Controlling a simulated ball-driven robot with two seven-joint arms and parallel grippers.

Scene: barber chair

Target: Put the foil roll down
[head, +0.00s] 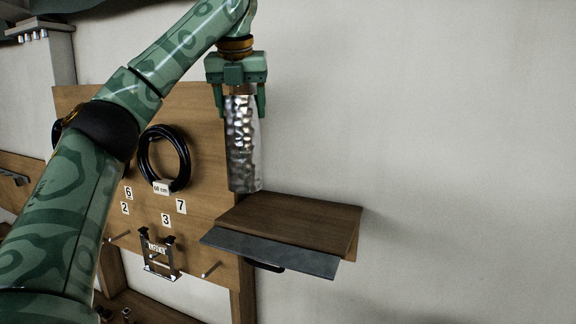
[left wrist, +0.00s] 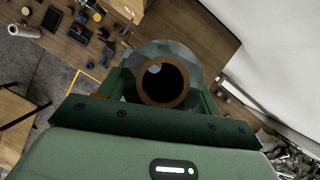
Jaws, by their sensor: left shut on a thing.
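The foil roll (head: 241,145) is a crinkled silver cylinder hanging upright below my left gripper (head: 240,100) in the head view. The gripper's fingers are shut on its top end. In the left wrist view, I look down on the roll's open brown core (left wrist: 163,82), with my left gripper (left wrist: 165,90) around it. The roll's lower end is near the left edge of a wooden wall shelf (head: 290,218) with a grey front strip. Whether it touches the shelf I cannot tell. My right gripper is not in view.
A wooden pegboard (head: 205,120) with number labels stands behind the arm. It bears a coiled black cable (head: 147,160) and a small metal rack (head: 160,255). The shelf top looks bare, and the wall right of it is clear.

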